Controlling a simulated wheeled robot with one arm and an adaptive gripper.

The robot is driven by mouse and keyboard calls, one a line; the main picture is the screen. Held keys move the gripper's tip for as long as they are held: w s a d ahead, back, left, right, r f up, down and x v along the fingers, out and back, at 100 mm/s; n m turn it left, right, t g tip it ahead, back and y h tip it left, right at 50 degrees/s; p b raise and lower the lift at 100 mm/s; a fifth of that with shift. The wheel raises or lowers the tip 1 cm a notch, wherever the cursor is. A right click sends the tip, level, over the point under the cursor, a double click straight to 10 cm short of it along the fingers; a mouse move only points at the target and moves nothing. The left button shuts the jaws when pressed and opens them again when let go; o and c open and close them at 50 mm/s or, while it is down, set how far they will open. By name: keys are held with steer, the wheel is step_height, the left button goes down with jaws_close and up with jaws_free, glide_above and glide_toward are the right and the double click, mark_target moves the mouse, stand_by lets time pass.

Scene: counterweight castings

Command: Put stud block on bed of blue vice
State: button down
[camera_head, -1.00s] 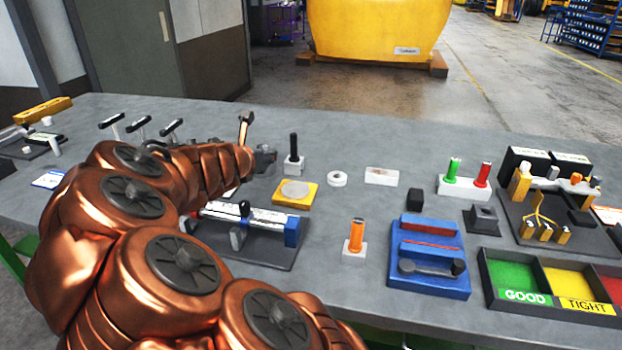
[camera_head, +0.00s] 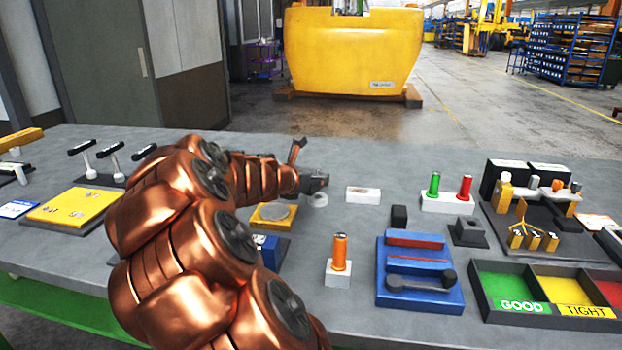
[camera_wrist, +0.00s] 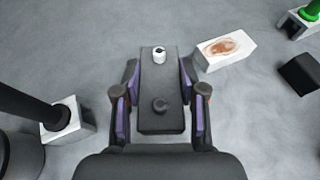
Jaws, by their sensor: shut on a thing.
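My gripper (camera_head: 316,183) is above the far middle of the bench. In the wrist view my gripper (camera_wrist: 160,98) is shut on a long dark grey block, which I take to be the stud block (camera_wrist: 160,85). It has a small white stud at its far end and a dark round stud nearer me. In the head view the held stud block shows only as a small dark shape. The blue vice (camera_head: 420,294) stands to the right and nearer the camera, with red jaw strips and a dark handle bar. The vice is outside the wrist view.
A white slab (camera_head: 362,194), black cube (camera_head: 398,217) and orange-studded white block (camera_head: 338,266) lie around the way to the vice. A sorting tray (camera_head: 545,297) adjoins its right.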

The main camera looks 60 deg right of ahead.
steer(key=w+d, duration=0.1)
steer(key=d, duration=0.2)
steer(key=w+d, duration=0.2)
steer(key=d, duration=0.1)
steer(key=w+d+f, duration=0.1)
steer(key=w+d, duration=0.1)
steer(key=shift+w+d, duration=0.25)
steer(key=shift+d, duration=0.15)
steer(key=shift+f, duration=1.7)
steer(key=shift+f, duration=0.15)
steer(key=c, duration=0.7)
jaws_free()
steer(key=shift+a, duration=0.1)
steer(key=shift+o, duration=0.2)
